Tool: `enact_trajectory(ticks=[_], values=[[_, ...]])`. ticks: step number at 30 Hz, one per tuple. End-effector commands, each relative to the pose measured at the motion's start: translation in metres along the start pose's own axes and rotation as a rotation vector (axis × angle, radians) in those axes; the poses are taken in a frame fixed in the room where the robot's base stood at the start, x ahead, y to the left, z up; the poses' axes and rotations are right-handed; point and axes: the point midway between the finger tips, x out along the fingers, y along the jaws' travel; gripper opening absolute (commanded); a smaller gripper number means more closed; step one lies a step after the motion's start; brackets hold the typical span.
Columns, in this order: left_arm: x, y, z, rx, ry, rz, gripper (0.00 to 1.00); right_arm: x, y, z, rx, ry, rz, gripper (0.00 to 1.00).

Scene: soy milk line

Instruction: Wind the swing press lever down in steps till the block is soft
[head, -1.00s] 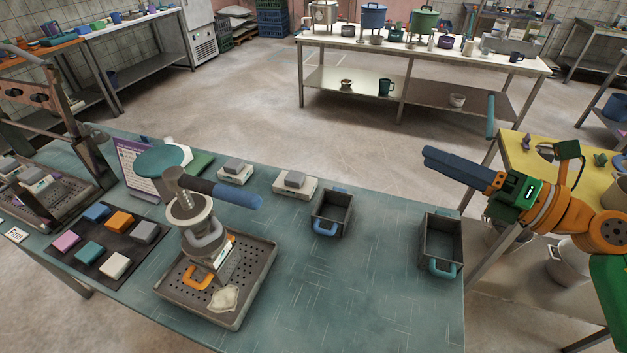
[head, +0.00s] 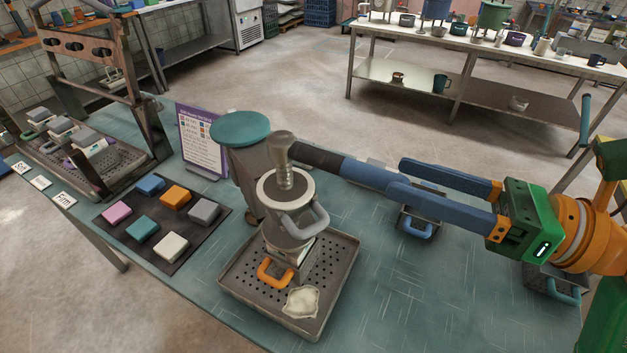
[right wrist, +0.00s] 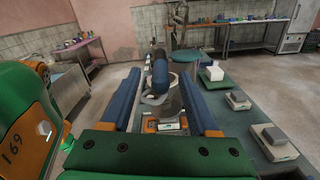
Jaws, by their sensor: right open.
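The swing press (head: 290,195) stands on a perforated drip tray (head: 334,300) on the teal table. Its lever (head: 350,168) sticks out to the right from the threaded screw, with a dark grip and blue end. Under the press is a box with an orange handle (head: 271,276); the block inside is hidden. A pale lump (head: 301,301) lies on the tray. My right gripper (head: 396,178) is open, its two long blue fingers at the lever's outer end. In the right wrist view the lever (right wrist: 160,72) shows between the fingers, not visibly clamped. My left gripper is out of view.
A dark mat (head: 190,248) with several coloured blocks lies left of the press. A purple-backed sign (head: 203,145) stands behind it, and a teal round disc (head: 240,127) is next to the press. A small bin (head: 412,224) stands below my right fingers.

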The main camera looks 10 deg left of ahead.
Motion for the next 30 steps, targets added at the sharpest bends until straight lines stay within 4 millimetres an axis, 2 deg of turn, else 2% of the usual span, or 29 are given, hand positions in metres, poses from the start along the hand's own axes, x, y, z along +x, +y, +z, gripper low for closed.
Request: enact_trajectory(ticks=[1,4,7,12,16,25,30], values=[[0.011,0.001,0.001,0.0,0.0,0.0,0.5,0.0,-0.002,-0.01,0.0,0.0,0.0,0.61],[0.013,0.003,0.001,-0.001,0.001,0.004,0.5,0.001,-0.003,-0.013,0.001,-0.001,0.0,0.61],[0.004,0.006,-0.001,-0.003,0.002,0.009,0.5,0.01,-0.002,-0.009,0.003,-0.002,0.003,0.61],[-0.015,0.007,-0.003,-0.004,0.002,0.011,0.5,0.045,-0.001,-0.006,0.005,-0.002,0.004,0.61],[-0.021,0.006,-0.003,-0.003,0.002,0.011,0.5,0.065,-0.002,-0.008,0.004,-0.002,0.002,0.61],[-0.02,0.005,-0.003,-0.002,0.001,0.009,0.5,0.071,-0.003,-0.012,0.002,0.0,-0.001,0.61],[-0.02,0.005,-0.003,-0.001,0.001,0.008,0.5,0.071,-0.003,-0.012,0.002,0.0,-0.001,0.15]])
